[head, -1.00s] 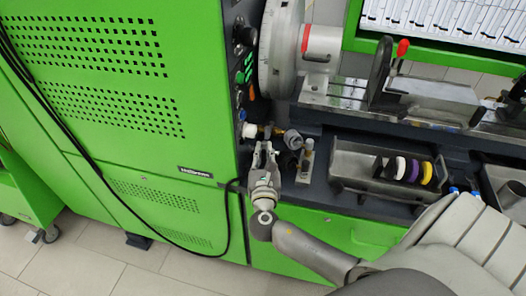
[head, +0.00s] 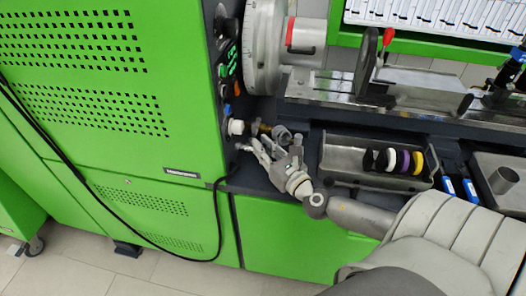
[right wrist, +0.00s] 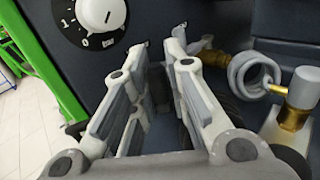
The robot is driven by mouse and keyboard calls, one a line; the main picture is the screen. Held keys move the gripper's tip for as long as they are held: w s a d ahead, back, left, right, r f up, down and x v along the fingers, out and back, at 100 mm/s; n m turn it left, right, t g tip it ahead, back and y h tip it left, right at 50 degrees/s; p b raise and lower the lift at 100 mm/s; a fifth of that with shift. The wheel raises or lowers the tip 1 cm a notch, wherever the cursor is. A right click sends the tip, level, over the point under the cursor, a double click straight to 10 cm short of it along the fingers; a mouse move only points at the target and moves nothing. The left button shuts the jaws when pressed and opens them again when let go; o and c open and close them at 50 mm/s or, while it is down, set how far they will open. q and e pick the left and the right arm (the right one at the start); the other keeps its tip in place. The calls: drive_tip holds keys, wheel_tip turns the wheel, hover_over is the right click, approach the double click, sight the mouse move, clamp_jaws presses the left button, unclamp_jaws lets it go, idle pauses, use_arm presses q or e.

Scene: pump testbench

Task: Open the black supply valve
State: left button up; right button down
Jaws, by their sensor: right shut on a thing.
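My right gripper (head: 258,143) is at the side of the green cabinet, by the brass fitting (head: 264,129). In the right wrist view, my right gripper's fingers (right wrist: 162,45) reach toward the dark panel, and a dark part (right wrist: 160,88) shows between them. The gripper is shut on this dark part, taken as the black supply valve; its shape and how far it is turned are mostly hidden by the fingers. The brass fitting (right wrist: 207,58) with a grey ring is just right of the fingers. My left gripper is not in view.
A white dial knob (head: 236,127) sits on the cabinet close to the gripper; it also shows in the right wrist view (right wrist: 101,12). A metal tray (head: 345,160) with coloured rings is to the right. A black cable (head: 218,215) hangs along the green cabinet (head: 80,150).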

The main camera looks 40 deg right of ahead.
drive_tip(key=shift+a+f+y, duration=0.1)
drive_tip(key=shift+a+y, duration=0.2)
drive_tip(key=shift+a, duration=0.15)
drive_tip(key=c, duration=1.8)
unclamp_jaws()
drive_tip(key=o, duration=0.3)
drive_tip(key=shift+a, duration=0.25)
drive_tip(key=shift+o, duration=0.2)
drive_tip(key=shift+s+d, duration=0.1)
drive_tip(key=shift+d, duration=0.2)
drive_tip(key=s, duration=1.1)
drive_tip(key=shift+s+a, duration=0.4)
